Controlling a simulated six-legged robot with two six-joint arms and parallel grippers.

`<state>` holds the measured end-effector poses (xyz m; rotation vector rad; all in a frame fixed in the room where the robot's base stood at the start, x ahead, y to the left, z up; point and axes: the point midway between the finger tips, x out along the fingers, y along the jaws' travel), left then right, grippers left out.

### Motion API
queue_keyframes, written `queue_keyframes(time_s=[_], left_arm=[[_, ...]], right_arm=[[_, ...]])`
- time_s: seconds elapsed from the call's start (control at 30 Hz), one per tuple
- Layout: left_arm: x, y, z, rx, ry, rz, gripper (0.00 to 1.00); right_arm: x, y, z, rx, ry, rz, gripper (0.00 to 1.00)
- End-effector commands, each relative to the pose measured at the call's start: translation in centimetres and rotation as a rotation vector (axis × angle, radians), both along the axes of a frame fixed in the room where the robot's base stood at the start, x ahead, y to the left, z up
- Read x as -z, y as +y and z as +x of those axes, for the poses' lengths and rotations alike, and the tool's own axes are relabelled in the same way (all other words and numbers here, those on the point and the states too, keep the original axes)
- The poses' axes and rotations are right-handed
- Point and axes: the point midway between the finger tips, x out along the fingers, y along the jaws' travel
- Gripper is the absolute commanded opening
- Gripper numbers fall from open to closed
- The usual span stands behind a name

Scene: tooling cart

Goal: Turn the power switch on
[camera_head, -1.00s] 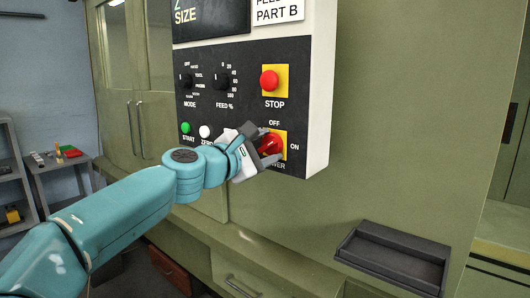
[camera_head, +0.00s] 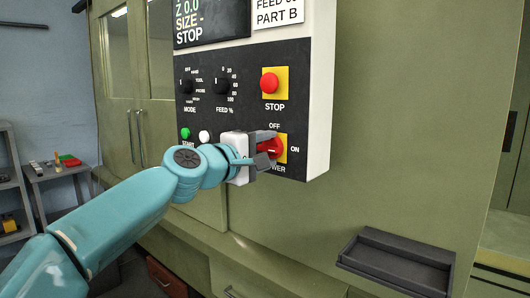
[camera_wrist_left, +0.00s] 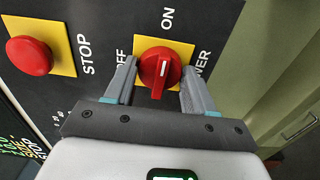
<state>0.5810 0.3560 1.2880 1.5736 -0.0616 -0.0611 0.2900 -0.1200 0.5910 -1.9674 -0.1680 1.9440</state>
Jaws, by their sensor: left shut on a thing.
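The power switch (camera_head: 275,150) is a red rotary knob on a yellow plate, low on the right of the black control panel. In the left wrist view the knob (camera_wrist_left: 160,72) has its white mark pointing up towards the ON label, with OFF to its left. My left gripper (camera_head: 267,148) is shut on the knob, one finger on each side. Its fingers also show in the left wrist view (camera_wrist_left: 160,85). The fingers hide part of the knob and of the POWER label in the head view. My right gripper is not in view.
The red STOP button (camera_head: 270,83) sits just above the switch. Mode and feed dials, a green start button (camera_head: 185,133) and a white zero button (camera_head: 204,136) are to the left. The display (camera_head: 212,22) shows lit text. A dark tray (camera_head: 398,262) lies lower right.

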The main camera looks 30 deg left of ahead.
Motion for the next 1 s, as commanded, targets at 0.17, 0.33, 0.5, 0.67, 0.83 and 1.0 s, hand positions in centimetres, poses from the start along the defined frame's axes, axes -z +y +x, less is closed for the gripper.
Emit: queue_keyframes(time_s=[0.17,0.33,0.5,0.67,0.83,1.0], left_arm=[[0.1,0.0,0.0,0.002,0.001,0.014,0.24],[0.1,0.0,0.0,0.002,0.001,0.015,0.24],[0.1,0.0,0.0,0.001,0.001,0.014,0.64],[0.1,0.0,0.0,0.001,0.0,0.013,0.8],[0.0,0.0,0.0,0.0,0.0,0.012,0.8],[0.1,0.2,-1.6,-0.001,-0.002,0.012,0.8]], right_arm=[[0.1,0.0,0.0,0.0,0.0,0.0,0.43],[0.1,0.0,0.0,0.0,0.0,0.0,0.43],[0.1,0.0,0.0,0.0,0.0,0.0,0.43],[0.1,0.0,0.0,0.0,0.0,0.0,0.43],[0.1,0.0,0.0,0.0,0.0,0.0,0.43],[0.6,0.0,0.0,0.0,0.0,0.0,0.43]])
